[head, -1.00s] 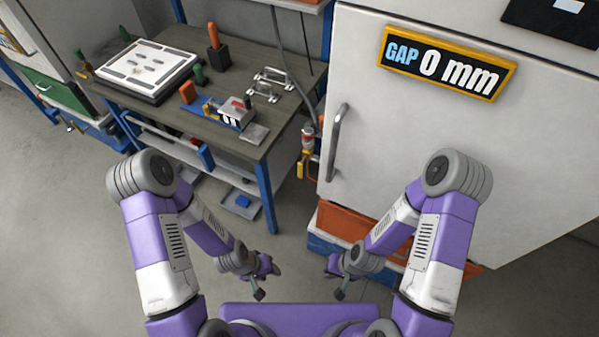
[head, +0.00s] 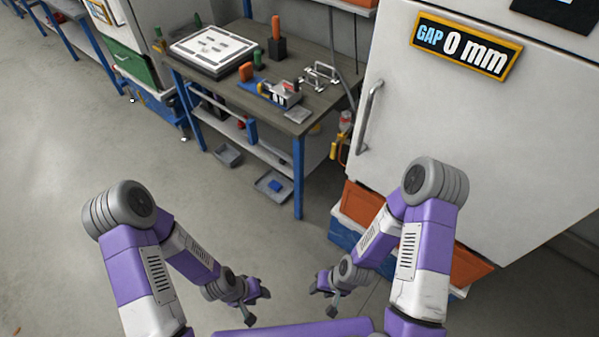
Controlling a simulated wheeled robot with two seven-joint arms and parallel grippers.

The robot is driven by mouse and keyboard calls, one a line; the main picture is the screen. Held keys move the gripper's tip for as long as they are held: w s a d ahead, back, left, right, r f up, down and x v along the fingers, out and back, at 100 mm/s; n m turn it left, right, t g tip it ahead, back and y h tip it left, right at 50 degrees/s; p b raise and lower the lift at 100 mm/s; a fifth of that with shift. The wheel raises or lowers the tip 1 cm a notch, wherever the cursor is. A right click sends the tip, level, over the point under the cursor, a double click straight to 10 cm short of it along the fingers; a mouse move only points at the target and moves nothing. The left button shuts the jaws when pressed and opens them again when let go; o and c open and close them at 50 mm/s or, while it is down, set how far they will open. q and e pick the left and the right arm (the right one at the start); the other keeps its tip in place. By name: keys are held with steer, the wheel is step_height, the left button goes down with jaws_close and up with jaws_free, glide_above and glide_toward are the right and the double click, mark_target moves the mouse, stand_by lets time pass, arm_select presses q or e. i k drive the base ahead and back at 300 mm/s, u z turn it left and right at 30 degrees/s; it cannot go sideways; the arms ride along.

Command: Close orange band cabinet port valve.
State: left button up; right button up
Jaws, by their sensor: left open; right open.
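The port valve (head: 345,123) is a small fitting on a grey hose at the left side of the white cabinet (head: 440,125). It has reddish and pale metal parts, with a yellow lever-like piece (head: 334,149) hanging below. Which part is the orange band is too small to tell. My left gripper (head: 260,290) is open and empty, low in front of my body. My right gripper (head: 321,284) is open and empty beside it. Both are well apart from the valve, nearer to me.
A workbench (head: 321,99) with a white tray, tools and blocks stands left of the valve. The cabinet has a grey door handle (head: 368,115) and a "GAP 0 mm" sign (head: 465,47). Orange and blue crates (head: 362,205) stand below it. The floor at left is clear.

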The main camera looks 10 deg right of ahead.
mark_target(333, 150)
steer(key=z, duration=0.75)
steer(key=k, duration=0.25)
steer(key=u, duration=2)
steer(key=i, duration=1.1)
steer(key=z, duration=1.2)
steer(key=i, duration=0.5)
steer(key=z, duration=0.45)
